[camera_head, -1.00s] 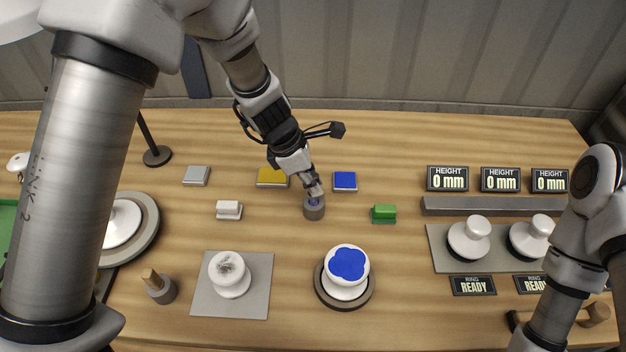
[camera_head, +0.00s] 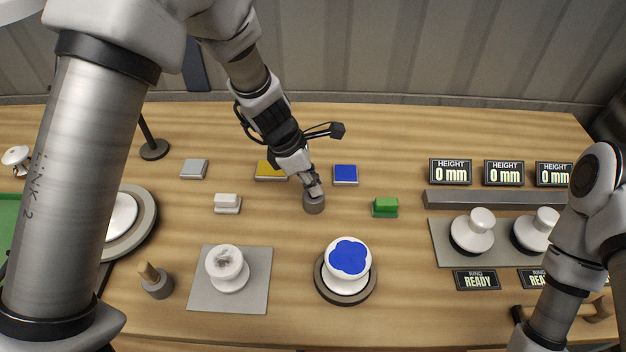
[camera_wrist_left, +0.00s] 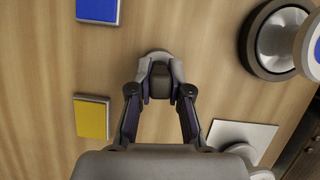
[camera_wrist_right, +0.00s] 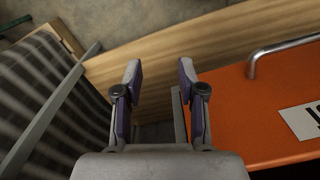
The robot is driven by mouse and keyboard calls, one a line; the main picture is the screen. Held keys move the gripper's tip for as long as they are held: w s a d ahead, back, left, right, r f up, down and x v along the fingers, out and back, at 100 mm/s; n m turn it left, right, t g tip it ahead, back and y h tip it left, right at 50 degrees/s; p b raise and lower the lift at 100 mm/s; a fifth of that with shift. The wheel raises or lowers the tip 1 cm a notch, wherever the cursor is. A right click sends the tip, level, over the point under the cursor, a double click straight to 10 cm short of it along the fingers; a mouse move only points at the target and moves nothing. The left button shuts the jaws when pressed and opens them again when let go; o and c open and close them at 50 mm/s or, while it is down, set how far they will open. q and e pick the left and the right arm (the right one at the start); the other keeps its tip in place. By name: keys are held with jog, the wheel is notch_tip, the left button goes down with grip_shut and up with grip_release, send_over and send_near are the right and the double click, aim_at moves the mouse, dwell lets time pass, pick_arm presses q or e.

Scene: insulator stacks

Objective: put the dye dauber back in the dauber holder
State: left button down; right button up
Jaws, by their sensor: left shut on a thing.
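My left gripper (camera_head: 313,189) points down at the small round grey dauber holder (camera_head: 314,205) in the middle of the table. In the left wrist view, its fingers (camera_wrist_left: 160,86) are shut on the dark dye dauber (camera_wrist_left: 160,76), directly over the holder, whose grey rim (camera_wrist_left: 154,55) shows past the fingertips. The dauber's lower end is hidden, and I cannot tell how deep it sits in the holder. My right gripper (camera_wrist_right: 160,80) is open and empty in the right wrist view, away from the holder.
A blue pad (camera_head: 345,174), a yellow pad (camera_head: 268,171) and a green block (camera_head: 385,207) lie around the holder. A blue-topped white insulator (camera_head: 347,264) stands in front. Another grey holder with a wooden handle (camera_head: 154,281) is at left. An orange surface (camera_wrist_right: 260,110) lies near my right gripper.

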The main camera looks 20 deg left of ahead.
pick_arm(q)
jog(key=shift+f, duration=0.3)
jog(key=c, duration=1)
grip_release()
jog(key=v, duration=1.2)
jog(key=shift+a, duration=0.1)
